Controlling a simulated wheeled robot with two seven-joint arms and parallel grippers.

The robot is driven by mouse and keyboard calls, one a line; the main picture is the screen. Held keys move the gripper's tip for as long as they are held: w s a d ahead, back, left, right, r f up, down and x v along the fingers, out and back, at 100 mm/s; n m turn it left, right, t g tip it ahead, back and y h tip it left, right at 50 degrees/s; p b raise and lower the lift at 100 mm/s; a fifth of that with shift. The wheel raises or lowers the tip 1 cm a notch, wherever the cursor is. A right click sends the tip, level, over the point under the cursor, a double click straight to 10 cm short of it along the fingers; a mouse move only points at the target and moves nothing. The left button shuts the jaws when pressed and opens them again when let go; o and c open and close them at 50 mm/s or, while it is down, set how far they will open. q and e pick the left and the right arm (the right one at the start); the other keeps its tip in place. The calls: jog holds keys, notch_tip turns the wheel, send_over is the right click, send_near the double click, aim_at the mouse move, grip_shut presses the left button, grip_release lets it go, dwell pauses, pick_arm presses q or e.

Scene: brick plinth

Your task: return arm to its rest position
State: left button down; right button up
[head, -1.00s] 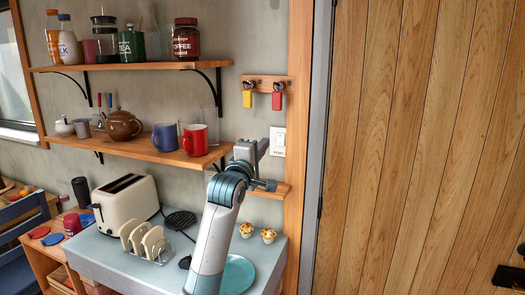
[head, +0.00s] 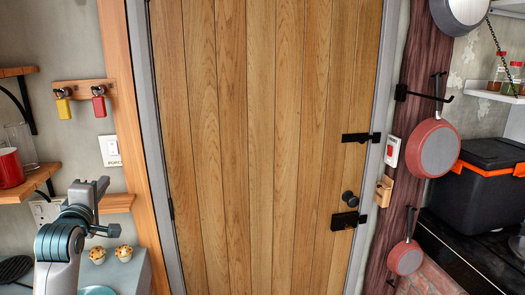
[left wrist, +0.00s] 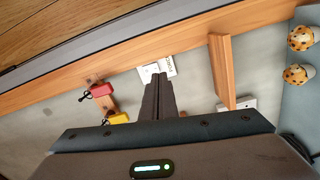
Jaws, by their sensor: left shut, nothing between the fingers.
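My left gripper (head: 101,188) shows at the lower left of the head view, in front of the wall by the door frame. In the left wrist view its two dark fingers (left wrist: 159,78) are together, with nothing between them. They overlap the white switch plate (left wrist: 160,66) in that picture; I cannot tell how large the gap to it is. The same switch plate (head: 110,150), lettered PORCH, shows just above the gripper in the head view. My right gripper is not in view.
A small wooden ledge (head: 117,203) is close beside the gripper. Two muffins (head: 111,253) stand on the counter below. A red mug (head: 10,168) is on the shelf at left. Key hooks (head: 82,90) are above. A closed wooden door (head: 250,140) fills the middle; pans (head: 437,148) hang at right.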

pick_arm(q)
jog(key=s+d+f+m+g+h, duration=0.1)
jog(key=s+d+f+m+g, duration=0.2)
jog(key=s+f, duration=0.5)
jog(key=s+d+f+m+g+h, duration=0.1)
jog(key=s+d+f+m+g, duration=0.25)
jog(key=f, duration=0.85)
jog(key=s+d+f+m+h, duration=0.1)
jog(key=s+d+f+m, duration=0.35)
jog(key=f, duration=0.65)
jog(key=s+d+f+m+g, duration=0.3)
jog(key=s+d+f, duration=0.15)
jog(key=s, duration=0.65)
jog(key=s+d+f+m+g+h, duration=0.1)
jog(key=s+d+f+m+g, duration=0.3)
jog(key=s, duration=0.6)
jog(key=s+d+f+m+g, duration=0.1)
jog(key=s+d+f+m, duration=0.1)
jog(key=s+f, duration=0.65)
jog(key=s+f+g+b, duration=0.1)
jog(key=s+f+b, duration=0.15)
jog(key=f, duration=2.45)
jog(key=s+a+f+g+b, duration=0.1)
jog(key=s+a+f, duration=0.2)
jog(key=s+f, duration=1.6)
jog(key=shift+f+m+b, duration=0.35)
jog(key=shift+f+m, duration=0.05)
jog(key=shift+f, duration=0.15)
